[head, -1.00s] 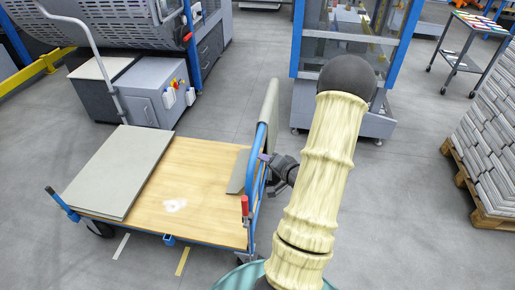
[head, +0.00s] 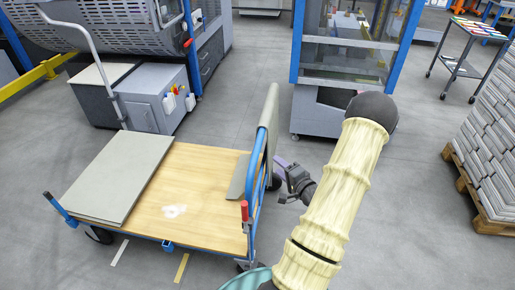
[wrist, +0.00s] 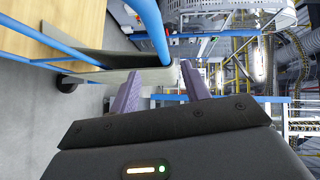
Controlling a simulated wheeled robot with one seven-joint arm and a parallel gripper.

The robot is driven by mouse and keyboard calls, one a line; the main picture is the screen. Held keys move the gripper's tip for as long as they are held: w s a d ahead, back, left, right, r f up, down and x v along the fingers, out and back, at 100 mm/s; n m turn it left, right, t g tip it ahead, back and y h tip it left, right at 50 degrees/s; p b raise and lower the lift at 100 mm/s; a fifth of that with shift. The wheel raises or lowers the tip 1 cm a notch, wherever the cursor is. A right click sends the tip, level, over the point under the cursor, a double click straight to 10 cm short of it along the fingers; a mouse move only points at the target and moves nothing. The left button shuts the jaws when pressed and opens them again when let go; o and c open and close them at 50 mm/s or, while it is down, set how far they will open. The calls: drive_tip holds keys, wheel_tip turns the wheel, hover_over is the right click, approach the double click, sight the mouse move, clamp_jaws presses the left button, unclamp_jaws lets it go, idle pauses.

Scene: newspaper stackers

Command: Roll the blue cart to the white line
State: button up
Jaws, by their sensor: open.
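The blue cart (head: 205,246) has a wooden deck and a blue tube handle frame (head: 259,172) at its right end, with a grey panel against it. A short white line (head: 120,252) is on the floor just in front of the cart's near left side. My gripper (head: 280,163) is open and empty, just right of the handle frame and seemingly apart from it. In the wrist view, the purple fingers of my gripper (wrist: 160,84) are spread, with the blue tube (wrist: 152,28) and the grey panel's edge beyond them. The exact gap is hard to tell.
A grey board (head: 120,180) lies on the deck's left part. A yellow line (head: 182,268) is right of the white one. A grey cabinet (head: 150,95) stands behind the cart, a blue-framed machine (head: 345,75) behind my arm. A newspaper pallet (head: 490,140) stands right.

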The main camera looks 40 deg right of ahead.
sight(257, 148)
drive_tip(key=w, duration=0.4)
drive_tip(key=w+f, duration=0.1)
drive_tip(key=w, duration=0.4)
drive_tip(key=w+d+f+p, duration=0.1)
drive_tip(key=w, duration=0.4)
drive_tip(key=shift+d, duration=0.1)
clamp_jaws()
